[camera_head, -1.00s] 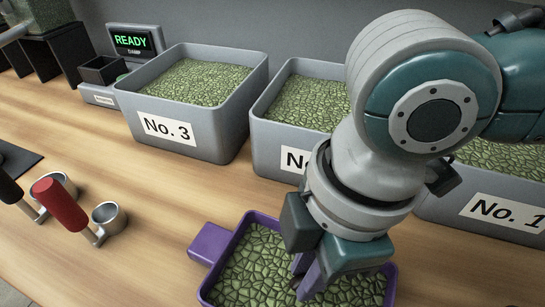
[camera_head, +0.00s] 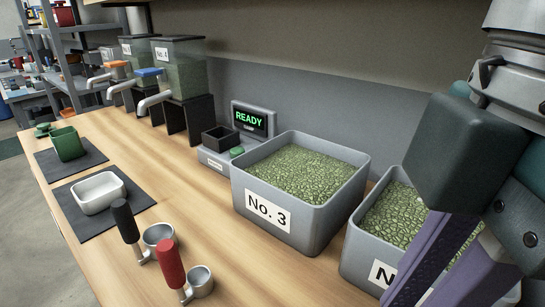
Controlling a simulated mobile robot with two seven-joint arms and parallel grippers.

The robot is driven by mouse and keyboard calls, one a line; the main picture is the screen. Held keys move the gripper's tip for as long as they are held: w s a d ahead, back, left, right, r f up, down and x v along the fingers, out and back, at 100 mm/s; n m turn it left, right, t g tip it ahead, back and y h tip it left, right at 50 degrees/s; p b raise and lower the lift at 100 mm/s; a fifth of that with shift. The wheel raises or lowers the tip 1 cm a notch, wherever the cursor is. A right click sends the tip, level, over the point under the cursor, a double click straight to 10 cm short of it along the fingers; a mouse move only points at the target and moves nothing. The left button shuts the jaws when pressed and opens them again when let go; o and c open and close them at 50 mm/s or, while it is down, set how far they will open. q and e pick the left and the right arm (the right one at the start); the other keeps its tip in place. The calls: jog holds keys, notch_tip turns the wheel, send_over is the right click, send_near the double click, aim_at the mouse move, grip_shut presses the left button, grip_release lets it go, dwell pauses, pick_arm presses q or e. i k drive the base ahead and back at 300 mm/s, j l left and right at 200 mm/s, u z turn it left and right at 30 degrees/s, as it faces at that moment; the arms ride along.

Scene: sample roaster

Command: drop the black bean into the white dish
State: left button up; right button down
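The white dish (camera_head: 98,190) sits upright on a dark mat at the left of the table. It looks empty. I cannot see the black bean in the head view. My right gripper (camera_head: 440,275) is large at the right edge, in front of the grey bin at the lower right. Its purple fingers point down and their tips are cut off or hidden, so I cannot tell whether they hold anything. It is far to the right of the dish. My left gripper is not in view.
Bin No. 3 (camera_head: 268,213), full of green beans, stands between gripper and dish. Behind it is a tester showing READY (camera_head: 252,121). A black-handled scoop (camera_head: 128,225) and red-handled scoop (camera_head: 170,265) lie before the dish. A green container (camera_head: 68,146) and bean hoppers (camera_head: 184,72) stand beyond.

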aim_at(110, 195)
jog(key=u, duration=1.1)
